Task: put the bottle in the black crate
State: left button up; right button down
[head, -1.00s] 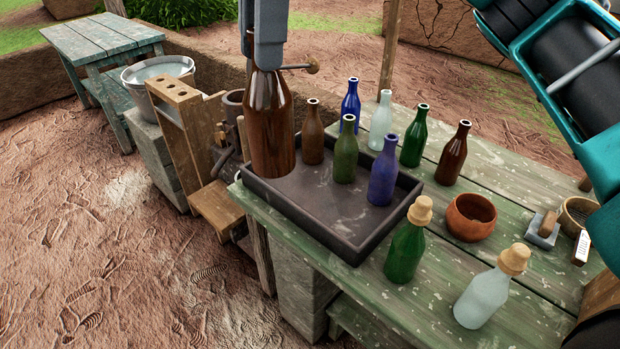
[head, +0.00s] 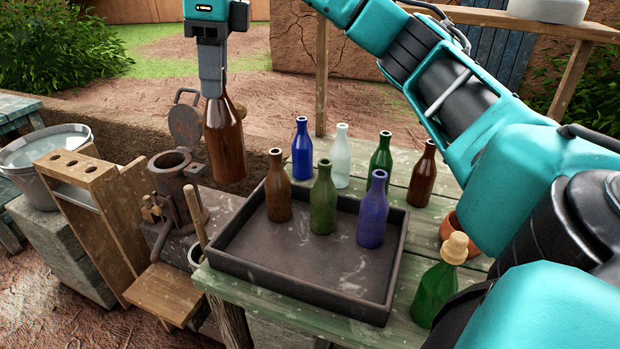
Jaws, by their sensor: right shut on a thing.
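My right gripper (head: 212,84) is shut on the neck of a brown glass bottle (head: 225,145). The bottle hangs upright in the air, left of the back left corner of a dark, shallow crate (head: 262,272) on the green table. In the crate stand a brown bottle (head: 278,190), a green bottle (head: 323,200) and a blue-violet bottle (head: 372,212); its front part is bare. My left gripper is not in view.
Behind the crate stand a blue bottle (head: 302,152), a clear bottle (head: 341,160), a green bottle (head: 381,157) and a brown bottle (head: 422,178). A corked green bottle (head: 436,290) is at right. A rusty machine (head: 176,190) and wooden rack (head: 95,215) stand left.

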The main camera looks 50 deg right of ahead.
aim_at(238, 118)
jog(key=d+f, duration=0.1)
jog(key=d+m, duration=0.1)
jog(key=d, duration=0.1)
jog(key=shift+w+f+m+b, duration=0.1)
jog(key=shift+f+m+b, duration=0.2)
jog(key=shift+f, duration=0.1)
notch_tip(238, 118, down, 6)
jog(key=b, duration=0.2)
jog(key=shift+f+b, duration=0.1)
jog(key=shift+b, duration=0.2)
notch_tip(238, 118, down, 13)
jog(key=b, duration=0.1)
jog(key=c, duration=1.3)
grip_release()
jog(key=shift+f, duration=0.2)
jog(key=o, duration=0.5)
jog(key=shift+r, duration=0.1)
jog(key=shift+c, duration=0.2)
